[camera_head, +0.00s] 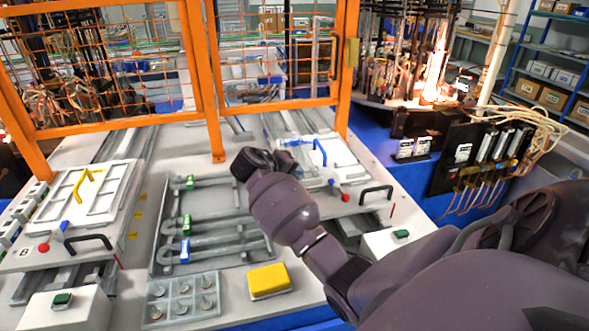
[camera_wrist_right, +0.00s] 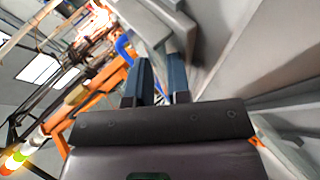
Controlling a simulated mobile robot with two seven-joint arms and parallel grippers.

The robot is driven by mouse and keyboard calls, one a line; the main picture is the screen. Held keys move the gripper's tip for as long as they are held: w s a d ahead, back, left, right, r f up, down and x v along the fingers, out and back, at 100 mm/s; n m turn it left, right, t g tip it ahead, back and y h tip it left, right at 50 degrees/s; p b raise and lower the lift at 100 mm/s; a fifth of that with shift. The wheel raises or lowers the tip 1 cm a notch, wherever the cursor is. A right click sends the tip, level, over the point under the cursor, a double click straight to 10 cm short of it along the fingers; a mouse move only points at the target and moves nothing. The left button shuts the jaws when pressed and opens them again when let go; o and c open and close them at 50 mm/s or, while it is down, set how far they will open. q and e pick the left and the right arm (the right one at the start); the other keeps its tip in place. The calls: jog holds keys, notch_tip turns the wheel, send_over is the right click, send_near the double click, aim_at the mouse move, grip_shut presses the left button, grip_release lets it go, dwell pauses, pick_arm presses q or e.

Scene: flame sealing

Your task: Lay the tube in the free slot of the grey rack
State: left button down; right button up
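The grey rack (camera_head: 158,262) lies flat in the middle of the bench. Grey tubes lie across it, with green clips (camera_head: 187,222) and a blue clip (camera_head: 184,252); which slot is free I cannot tell. My right gripper (camera_head: 290,161) is beyond the rack, beside the right white fixture (camera_head: 345,160), and partly covers it. In the right wrist view its two fingers (camera_wrist_right: 160,85) stand apart, with no tube clearly between them. A pale grey part shows just beyond the fingertips. Any tube in the right fixture is hidden. My left gripper is out of view.
The left fixture (camera_head: 50,217) has a yellow handle. A yellow block (camera_head: 269,280) and a tray of round parts (camera_head: 157,312) lie in front. An orange mesh fence (camera_head: 218,130) stands behind. The right fixture's blue handle (camera_head: 320,152) is close to my right gripper.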

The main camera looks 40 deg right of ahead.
jog(key=shift+o, duration=1.1)
jog(key=shift+s+f, duration=0.15)
jog(key=shift+f, duration=0.45)
jog(key=shift+o, duration=0.4)
jog(key=shift+r, duration=0.4)
jog(key=shift+a+r, duration=0.1)
jog(key=shift+a, duration=0.2)
jog(key=b+v, duration=0.1)
jog(key=v, duration=0.9)
jog(key=shift+d+r, duration=0.1)
jog(key=shift+r, duration=0.05)
